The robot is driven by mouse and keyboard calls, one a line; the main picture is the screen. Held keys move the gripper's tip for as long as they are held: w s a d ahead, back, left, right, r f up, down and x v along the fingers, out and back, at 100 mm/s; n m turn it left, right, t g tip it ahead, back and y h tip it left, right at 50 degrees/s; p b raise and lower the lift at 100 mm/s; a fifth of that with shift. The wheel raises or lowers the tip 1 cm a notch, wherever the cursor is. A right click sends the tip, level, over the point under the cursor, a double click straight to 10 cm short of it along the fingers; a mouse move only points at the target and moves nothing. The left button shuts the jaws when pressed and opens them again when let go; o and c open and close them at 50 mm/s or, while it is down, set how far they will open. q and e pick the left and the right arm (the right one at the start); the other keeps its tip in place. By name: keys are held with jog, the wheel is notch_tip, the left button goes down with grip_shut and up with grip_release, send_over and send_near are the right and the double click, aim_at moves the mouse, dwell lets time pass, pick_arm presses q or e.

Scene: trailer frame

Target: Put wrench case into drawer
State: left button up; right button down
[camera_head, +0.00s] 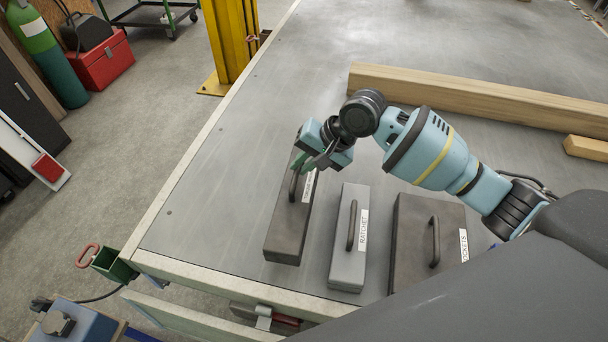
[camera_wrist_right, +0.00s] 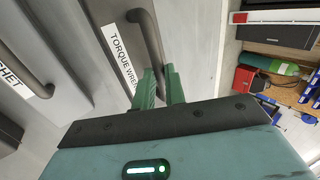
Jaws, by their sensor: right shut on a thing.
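The wrench case (camera_head: 284,232) is a long dark grey-brown box with a black bar handle on top. It is the leftmost of three cases on the workbench. In the right wrist view the wrench case (camera_wrist_right: 190,42) has a white label reading "TORQUE WRE…". My right gripper (camera_head: 305,165) is shut on its handle near the far end. In the right wrist view the green fingers (camera_wrist_right: 160,88) are at the handle's end. I cannot tell whether the case is lifted. My left gripper is not in view.
A light grey ratchet case (camera_head: 345,275) and a wider dark sockets case (camera_head: 408,265) stand to the right. Wooden beams (camera_head: 470,94) lie behind. A green holder (camera_head: 112,264) is at the bench's left corner. The bench's left part is clear.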

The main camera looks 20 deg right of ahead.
jog(key=shift+r, duration=1.45)
jog(key=s+a+n, duration=0.1)
jog(key=s+a, duration=0.1)
jog(key=s+a+r+n+g, duration=0.1)
jog(key=s+a, duration=0.1)
jog(key=s, duration=0.1)
jog(key=s+a, duration=0.2)
jog(key=shift+s+r+n+g+y, duration=0.2)
jog(key=shift+r+n+g+y, duration=0.1)
jog(key=shift+n+y, duration=0.1)
jog(key=s+a+r+n+g, duration=0.1)
jog(key=s+a+n+g, duration=0.1)
jog(key=s, duration=0.8)
jog(key=shift+a+r+n, duration=0.4)
jog(key=shift+a+n, duration=0.3)
jog(key=shift+a, duration=0.35)
